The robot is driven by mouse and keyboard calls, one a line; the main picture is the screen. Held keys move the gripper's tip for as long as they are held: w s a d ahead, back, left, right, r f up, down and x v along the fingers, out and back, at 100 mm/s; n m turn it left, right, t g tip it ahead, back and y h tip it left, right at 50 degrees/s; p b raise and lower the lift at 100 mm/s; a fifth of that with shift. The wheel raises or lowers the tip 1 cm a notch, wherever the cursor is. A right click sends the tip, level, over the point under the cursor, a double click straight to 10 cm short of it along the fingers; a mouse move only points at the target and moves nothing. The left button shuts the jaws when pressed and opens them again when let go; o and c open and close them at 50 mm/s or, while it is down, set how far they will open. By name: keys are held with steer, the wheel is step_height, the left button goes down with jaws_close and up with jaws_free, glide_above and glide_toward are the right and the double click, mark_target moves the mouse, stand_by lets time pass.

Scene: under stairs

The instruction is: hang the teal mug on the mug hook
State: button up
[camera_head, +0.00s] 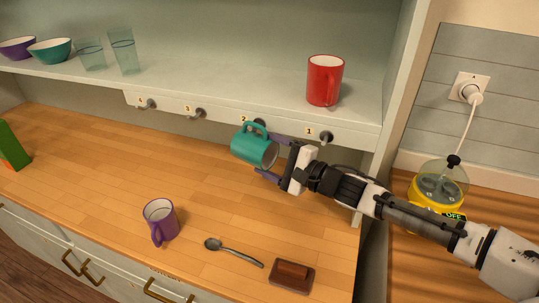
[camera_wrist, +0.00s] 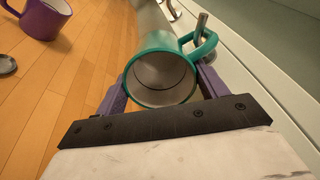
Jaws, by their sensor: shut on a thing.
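The teal mug (camera_head: 254,148) is tilted in the air just below the shelf's hook rail, its handle upward. My gripper (camera_head: 267,156) is shut on the mug's body, one purple finger on each side, as the wrist view also shows (camera_wrist: 160,85). The mug's open mouth (camera_wrist: 163,80) faces my wrist camera. Its handle (camera_wrist: 205,45) is at the hook labelled 2 (camera_head: 260,122). In the wrist view the metal hook (camera_wrist: 202,25) overlaps the handle's loop and seems to reach into it. I cannot tell whether the hook bears the mug.
Other hooks (camera_head: 326,137) along the rail (camera_head: 225,116) are empty. A red mug (camera_head: 325,82), glasses (camera_head: 124,52) and bowls (camera_head: 52,50) stand on the shelf above. A purple mug (camera_head: 160,220), spoon (camera_head: 234,252) and brown dish (camera_head: 291,277) are on the wooden counter (camera_head: 90,165).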

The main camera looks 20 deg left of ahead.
stand_by(0.3)
steer(key=o, duration=1.6)
steer(key=shift+o, duration=0.2)
steer(key=s+d, duration=0.4)
steer(key=s, duration=0.1)
steer(key=shift+s+d, duration=0.25)
steer(key=shift+d, duration=0.1)
